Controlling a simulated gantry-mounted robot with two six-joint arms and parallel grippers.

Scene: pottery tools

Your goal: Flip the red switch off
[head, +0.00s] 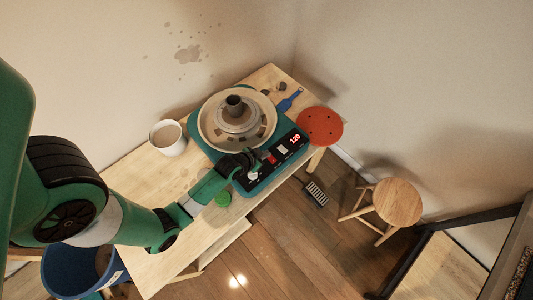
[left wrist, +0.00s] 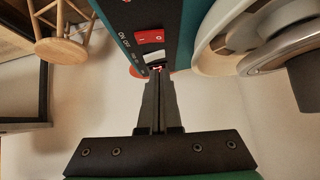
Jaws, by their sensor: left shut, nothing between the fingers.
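The pottery wheel (head: 200,165) is a teal machine with a round turntable and a black control panel on its front right side. The panel's display (head: 295,139) reads 120 in red. The red switch (left wrist: 150,37) sits on the panel beside "ON OFF" lettering in the left wrist view; which way it is tipped I cannot tell. In the head view the red switch (head: 272,159) shows just past my fingertips. My left gripper (head: 261,164) is shut and empty over the panel. Its closed fingers (left wrist: 158,72) point toward the switch area; contact is unclear. My right gripper is out of view.
The wheel stands on a wooden table (head: 160,250). A white cup (head: 168,138) is left of it, a blue tool (head: 290,100) behind right, a red round seat (head: 320,126) to the right. A wooden stool (head: 397,203) stands on the floor.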

